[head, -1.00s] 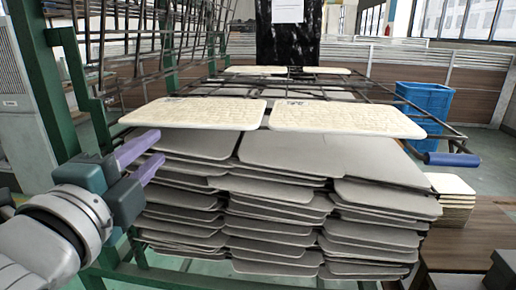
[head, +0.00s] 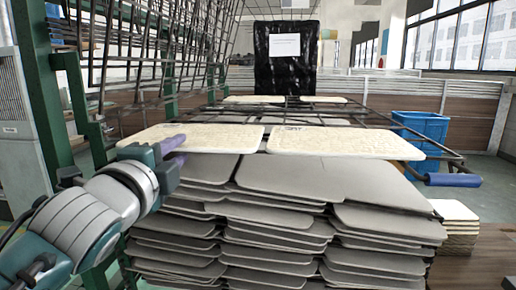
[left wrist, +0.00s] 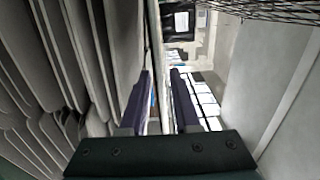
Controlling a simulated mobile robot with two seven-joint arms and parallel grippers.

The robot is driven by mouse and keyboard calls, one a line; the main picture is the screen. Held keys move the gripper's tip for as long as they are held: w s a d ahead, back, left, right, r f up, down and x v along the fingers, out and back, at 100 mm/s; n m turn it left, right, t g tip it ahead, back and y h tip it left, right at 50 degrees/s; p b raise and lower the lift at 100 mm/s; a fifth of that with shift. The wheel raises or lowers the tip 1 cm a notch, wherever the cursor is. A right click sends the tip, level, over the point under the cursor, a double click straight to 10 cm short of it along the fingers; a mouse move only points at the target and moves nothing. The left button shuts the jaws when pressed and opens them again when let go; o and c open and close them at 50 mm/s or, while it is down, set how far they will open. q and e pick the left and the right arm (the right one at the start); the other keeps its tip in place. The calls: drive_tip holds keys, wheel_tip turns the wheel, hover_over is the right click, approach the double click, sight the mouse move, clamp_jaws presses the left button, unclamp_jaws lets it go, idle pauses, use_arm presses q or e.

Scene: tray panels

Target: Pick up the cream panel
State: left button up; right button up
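Two cream panels lie side by side on top of the grey panel stack in the head view: a left one (head: 205,136) and a right one (head: 345,141). My left gripper (head: 172,152) is at the front left edge of the left cream panel, its purple fingers overlapping that edge in the picture. I cannot tell whether they touch it. My right gripper is not in view.
Grey panels (head: 290,215) are stacked below, with edges jutting forward. A dark metal rack (head: 180,50) rises at the left and behind. A blue bin (head: 421,130) and a blue-capped bar end (head: 453,180) are at the right, above a small pale stack (head: 455,226).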

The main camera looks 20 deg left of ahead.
use_arm(q)
drive_tip(key=shift+c, duration=1)
drive_tip(key=shift+c, duration=1.1)
clamp_jaws()
drive_tip(key=s+d+r+p, duration=0.2)
drive_tip(key=s+r+p, duration=0.4)
drive_tip(key=s+p, duration=0.1)
drive_tip(key=shift+s+r+p, duration=0.3)
drive_tip(key=shift+s+p, duration=0.1)
drive_tip(key=shift+p, duration=0.3)
drive_tip(key=shift+d, duration=0.1)
